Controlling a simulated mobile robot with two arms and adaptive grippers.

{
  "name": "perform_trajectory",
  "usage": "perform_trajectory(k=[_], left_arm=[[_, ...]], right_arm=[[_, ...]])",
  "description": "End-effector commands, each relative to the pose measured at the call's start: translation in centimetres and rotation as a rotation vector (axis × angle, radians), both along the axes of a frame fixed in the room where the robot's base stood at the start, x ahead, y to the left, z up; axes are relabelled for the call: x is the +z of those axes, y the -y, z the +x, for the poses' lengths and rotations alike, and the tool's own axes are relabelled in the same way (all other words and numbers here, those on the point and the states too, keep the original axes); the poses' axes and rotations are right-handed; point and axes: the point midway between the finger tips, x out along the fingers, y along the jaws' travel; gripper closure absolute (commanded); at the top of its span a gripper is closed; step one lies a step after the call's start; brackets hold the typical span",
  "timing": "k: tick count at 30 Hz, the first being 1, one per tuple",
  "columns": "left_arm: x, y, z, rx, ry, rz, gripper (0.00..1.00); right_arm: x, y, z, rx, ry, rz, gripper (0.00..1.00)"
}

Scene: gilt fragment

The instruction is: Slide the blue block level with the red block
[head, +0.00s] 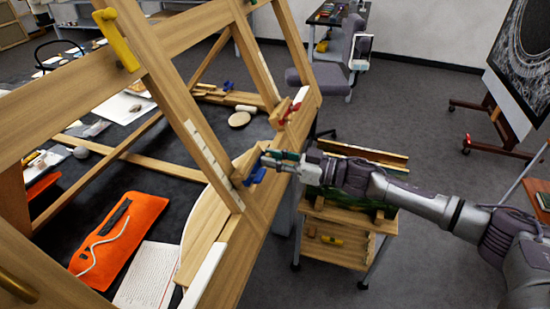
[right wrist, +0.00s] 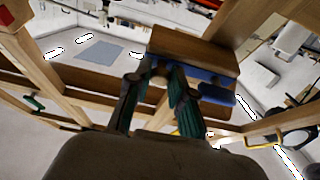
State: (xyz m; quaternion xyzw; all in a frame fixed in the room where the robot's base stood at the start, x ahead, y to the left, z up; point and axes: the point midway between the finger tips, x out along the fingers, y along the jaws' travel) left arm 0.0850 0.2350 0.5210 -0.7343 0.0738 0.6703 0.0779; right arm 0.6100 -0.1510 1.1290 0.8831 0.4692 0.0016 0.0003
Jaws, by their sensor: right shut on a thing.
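The blue block (head: 257,175) is a wooden piece with a blue knob, on the slanted wooden frame beside a white graduated strip. The red block (head: 290,112), wooden with a red knob, sits farther up and to the right on the neighbouring bar. My right gripper (head: 272,160) reaches in from the right and is shut on the blue block. In the right wrist view, the green-padded fingers (right wrist: 160,78) meet the wood and blue part of the blue block (right wrist: 195,55). The exact contact is partly hidden by the fingers. My left gripper is not in view.
The big wooden frame (head: 70,100) has a yellow clamp (head: 116,40) at its upper left. A dark table below holds an orange pouch (head: 118,232) and a printed sheet (head: 147,275). A wooden cart (head: 335,240) stands under my right arm.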

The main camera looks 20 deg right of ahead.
Motion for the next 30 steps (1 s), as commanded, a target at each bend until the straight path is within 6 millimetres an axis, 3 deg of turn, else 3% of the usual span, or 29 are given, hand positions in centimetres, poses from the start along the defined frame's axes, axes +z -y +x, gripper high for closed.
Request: perform_trajectory(k=[1,2,6,17,30], left_arm=[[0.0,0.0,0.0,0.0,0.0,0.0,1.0],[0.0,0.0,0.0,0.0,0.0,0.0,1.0],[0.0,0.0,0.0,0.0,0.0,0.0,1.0],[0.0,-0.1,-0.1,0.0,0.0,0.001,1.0],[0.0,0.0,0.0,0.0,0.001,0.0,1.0]], right_arm=[[-0.1,0.1,0.0,-0.001,-0.002,-0.001,1.0],[-0.2,0.1,0.0,-0.001,-0.003,-0.001,0.73],[-0.2,0.1,0.0,-0.001,-0.003,-0.001,0.53],[-0.2,0.5,-0.3,-0.002,-0.004,-0.002,0.53],[-0.4,7.5,-5.0,-0.002,-0.006,-0.004,0.53]])
